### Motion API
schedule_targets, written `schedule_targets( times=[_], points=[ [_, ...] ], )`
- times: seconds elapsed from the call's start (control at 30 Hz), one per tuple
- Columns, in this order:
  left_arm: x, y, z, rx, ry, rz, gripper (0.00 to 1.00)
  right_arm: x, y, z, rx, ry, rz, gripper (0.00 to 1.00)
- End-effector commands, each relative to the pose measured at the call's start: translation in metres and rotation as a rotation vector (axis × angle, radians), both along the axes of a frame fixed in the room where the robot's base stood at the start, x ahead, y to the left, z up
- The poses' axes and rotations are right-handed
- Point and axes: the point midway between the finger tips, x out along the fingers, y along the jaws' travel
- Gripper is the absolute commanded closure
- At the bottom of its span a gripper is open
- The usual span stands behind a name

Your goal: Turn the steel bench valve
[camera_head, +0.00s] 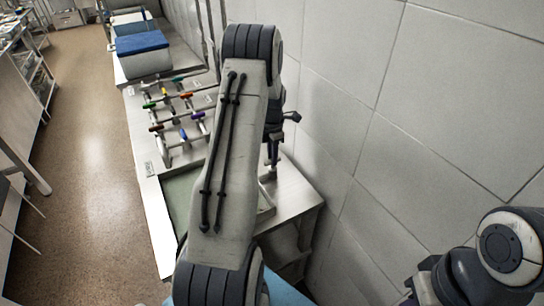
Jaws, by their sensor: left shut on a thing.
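My left arm reaches up the middle of the view and bends down on its far side. My left gripper (271,160) points down over the white bench near the tiled wall and is shut on a small grey metal part, apparently the steel bench valve (267,177). My arm link hides most of the valve, so its shape and handle angle cannot be told. Part of my right arm shows at the lower right, but its gripper fingers are out of view.
A rack of pipes with coloured handles (185,96) stands on the bench, left of my arm. A shallow green-bottomed tray (181,196) lies nearer. A box with a blue top (142,43) is farther back. The tiled wall (350,120) bounds the right; floor is open left.

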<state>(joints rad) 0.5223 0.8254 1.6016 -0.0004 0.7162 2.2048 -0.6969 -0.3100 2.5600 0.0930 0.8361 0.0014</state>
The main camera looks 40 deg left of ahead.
Motion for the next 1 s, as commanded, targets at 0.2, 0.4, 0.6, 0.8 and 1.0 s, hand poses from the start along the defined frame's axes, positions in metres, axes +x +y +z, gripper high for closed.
schedule_targets(
  times=[0.2,0.4,0.6,0.8,1.0],
  points=[
    [0.0034,0.0001,0.0023,0.003,-0.010,0.035,1.00,0.0000,0.0000,-0.0005,0.000,0.000,0.000,1.00],
    [0.0036,0.0003,0.0025,0.003,-0.010,0.040,1.00,0.0000,0.0000,-0.0005,0.000,0.000,0.000,1.00],
    [0.0037,0.0003,0.0026,0.004,-0.011,0.040,1.00,0.0000,0.0000,-0.0004,0.000,0.000,0.000,1.00],
    [0.0021,0.0006,0.0017,0.003,-0.007,0.039,0.49,0.0000,0.0000,-0.0005,0.000,0.000,0.000,1.00],
    [0.0013,0.0006,0.0016,0.002,-0.004,0.038,0.49,0.0001,0.0000,-0.0010,0.000,0.000,0.000,1.00]
  ],
)
